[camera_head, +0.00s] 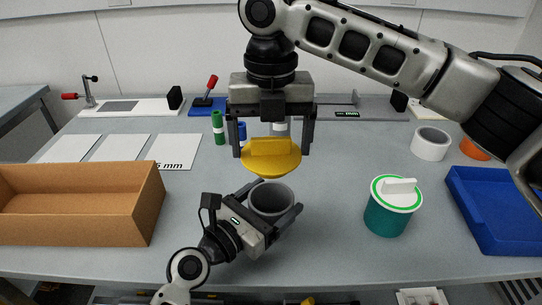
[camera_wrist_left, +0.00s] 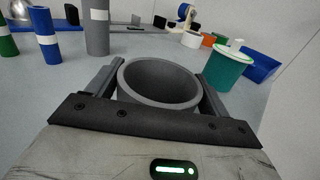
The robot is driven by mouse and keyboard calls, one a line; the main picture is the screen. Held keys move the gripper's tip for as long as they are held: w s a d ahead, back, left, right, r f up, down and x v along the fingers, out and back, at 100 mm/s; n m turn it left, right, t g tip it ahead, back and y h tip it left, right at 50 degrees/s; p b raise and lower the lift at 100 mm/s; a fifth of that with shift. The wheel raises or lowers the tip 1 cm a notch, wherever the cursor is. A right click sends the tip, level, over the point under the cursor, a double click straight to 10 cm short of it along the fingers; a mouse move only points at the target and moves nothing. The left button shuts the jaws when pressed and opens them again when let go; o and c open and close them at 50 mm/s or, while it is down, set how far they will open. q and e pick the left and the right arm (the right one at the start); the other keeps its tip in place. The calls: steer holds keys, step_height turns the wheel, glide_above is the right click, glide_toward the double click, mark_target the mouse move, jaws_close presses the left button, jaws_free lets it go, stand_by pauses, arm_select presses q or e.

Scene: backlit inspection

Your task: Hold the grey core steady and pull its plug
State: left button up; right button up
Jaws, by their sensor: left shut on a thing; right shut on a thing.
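The grey core (camera_head: 271,201) is an open-topped grey cylinder standing on the table in the head view. My left gripper (camera_head: 280,196) is shut on it, one finger on each side. In the left wrist view the core (camera_wrist_left: 160,82) sits between the fingers, its top open and its inside empty as far as I can see. The yellow plug (camera_head: 271,160), a disc with a bar handle, is in my right gripper (camera_head: 272,148), which is shut on it. The plug is above the core and appears clear of its rim.
A teal container (camera_head: 387,217) with a white and green handled lid (camera_head: 397,190) stands right of the core. A cardboard box (camera_head: 75,217) is at left, a blue tray (camera_head: 497,215) at right. A white ring (camera_head: 430,144) and several small cylinders stand farther back.

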arm_select(q)
steer(key=shift+s+f, duration=0.1)
steer(key=shift+f, duration=0.25)
steer(key=o, duration=1)
steer(key=shift+o, duration=0.3)
steer(key=shift+r, duration=0.15)
